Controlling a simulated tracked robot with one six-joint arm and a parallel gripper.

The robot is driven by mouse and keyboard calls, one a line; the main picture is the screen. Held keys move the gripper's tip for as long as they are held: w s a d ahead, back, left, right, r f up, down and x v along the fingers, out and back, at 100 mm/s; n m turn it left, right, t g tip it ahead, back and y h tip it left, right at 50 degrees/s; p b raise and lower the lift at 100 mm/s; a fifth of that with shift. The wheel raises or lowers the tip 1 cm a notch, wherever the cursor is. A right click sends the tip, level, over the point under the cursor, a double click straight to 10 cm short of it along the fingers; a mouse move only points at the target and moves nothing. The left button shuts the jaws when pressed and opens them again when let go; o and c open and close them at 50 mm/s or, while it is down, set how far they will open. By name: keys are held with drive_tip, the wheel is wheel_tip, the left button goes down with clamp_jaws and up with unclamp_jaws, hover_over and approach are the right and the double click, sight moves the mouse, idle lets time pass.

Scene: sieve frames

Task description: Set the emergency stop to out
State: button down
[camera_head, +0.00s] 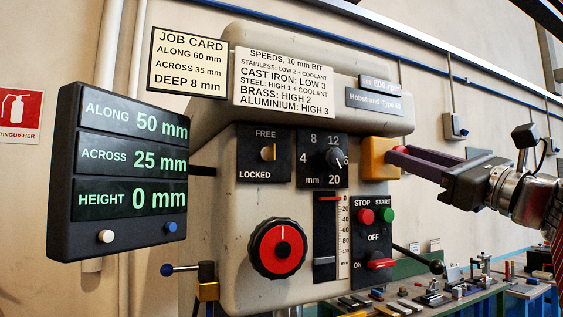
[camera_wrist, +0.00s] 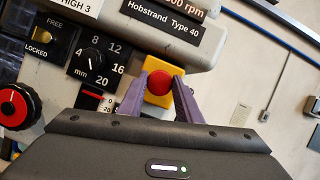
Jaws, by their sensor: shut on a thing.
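The emergency stop is a red mushroom button (camera_wrist: 160,83) on a yellow box (camera_head: 377,158) at the right side of the drill head. The button also shows as a small red patch in the head view (camera_head: 399,149), mostly hidden by the fingers. My gripper (camera_wrist: 158,88) has its two purple fingers on either side of the red button, shut on it. In the head view my gripper (camera_head: 404,157) reaches in from the right, with its fingertips at the yellow box. I cannot tell whether the button is in or out.
A size dial (camera_head: 334,157) and a STOP/START panel (camera_head: 374,230) sit left of and below the yellow box. A readout (camera_head: 120,170) hangs at left. A bench with tools (camera_head: 480,290) stands behind at lower right. The wall side at right is fairly open.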

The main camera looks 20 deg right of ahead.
drive_tip(key=shift+f, duration=0.1)
drive_tip(key=c, duration=1.3)
unclamp_jaws()
drive_tip(key=shift+s, duration=0.2)
drive_tip(key=shift+v, duration=6.9)
